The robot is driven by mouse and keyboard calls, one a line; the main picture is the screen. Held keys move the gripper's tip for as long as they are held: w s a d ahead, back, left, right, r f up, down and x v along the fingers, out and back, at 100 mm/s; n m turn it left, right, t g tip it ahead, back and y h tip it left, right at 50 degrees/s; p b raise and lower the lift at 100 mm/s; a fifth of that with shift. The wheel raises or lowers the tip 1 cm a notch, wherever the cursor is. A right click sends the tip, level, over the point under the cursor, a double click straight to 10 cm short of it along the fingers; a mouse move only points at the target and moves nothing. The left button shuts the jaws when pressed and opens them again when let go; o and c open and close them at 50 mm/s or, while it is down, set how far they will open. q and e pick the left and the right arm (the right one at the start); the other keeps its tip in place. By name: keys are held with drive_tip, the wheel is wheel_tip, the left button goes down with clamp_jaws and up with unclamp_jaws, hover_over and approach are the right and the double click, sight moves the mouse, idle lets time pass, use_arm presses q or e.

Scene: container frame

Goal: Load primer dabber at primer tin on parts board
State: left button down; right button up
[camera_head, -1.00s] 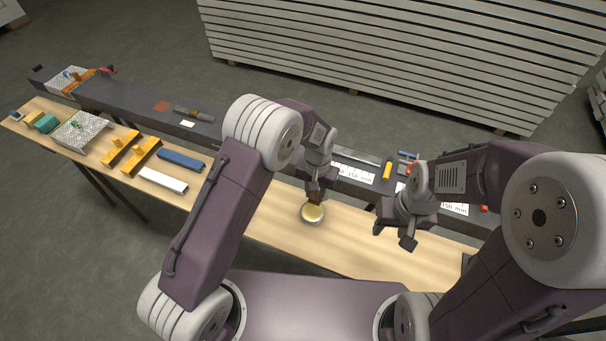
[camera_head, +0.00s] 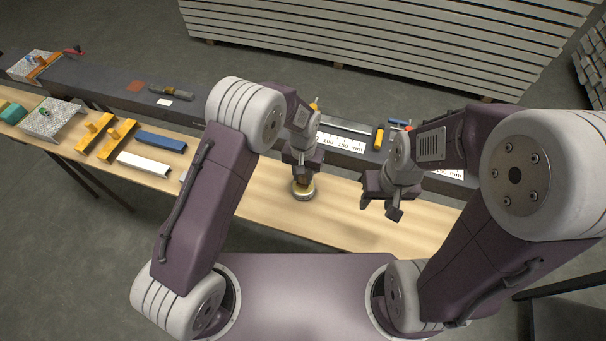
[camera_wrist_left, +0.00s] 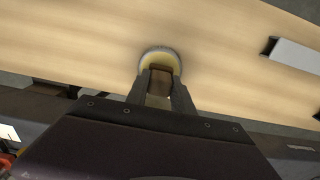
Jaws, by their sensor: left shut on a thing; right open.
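The primer tin (camera_head: 303,192) is a round, shallow tin with a yellowish inside, on the wooden board in the middle of the head view. My left gripper (camera_head: 302,178) points down right over the tin and is shut on the dabber, a small brown block (camera_wrist_left: 159,84) between the fingers in the left wrist view. The tin's rim (camera_wrist_left: 158,51) shows just past the fingertips there. Whether the dabber touches the primer is hidden. My right gripper (camera_head: 378,206) is open and empty, above the board to the right of the tin.
A white bar (camera_head: 143,164), a blue bar (camera_head: 161,141) and yellow brackets (camera_head: 105,138) lie on the board at left. A dark beam (camera_head: 120,95) with a printed ruler (camera_head: 341,141) runs behind. The board right of the tin is bare.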

use_arm(q)
drive_tip(key=shift+f, duration=0.45)
idle(1.0)
drive_tip(key=shift+f, duration=0.1)
idle(0.9)
wheel_tip(320, 180, up, 7)
drive_tip(key=p, duration=0.5)
drive_tip(key=shift+p, duration=0.35)
idle(0.4)
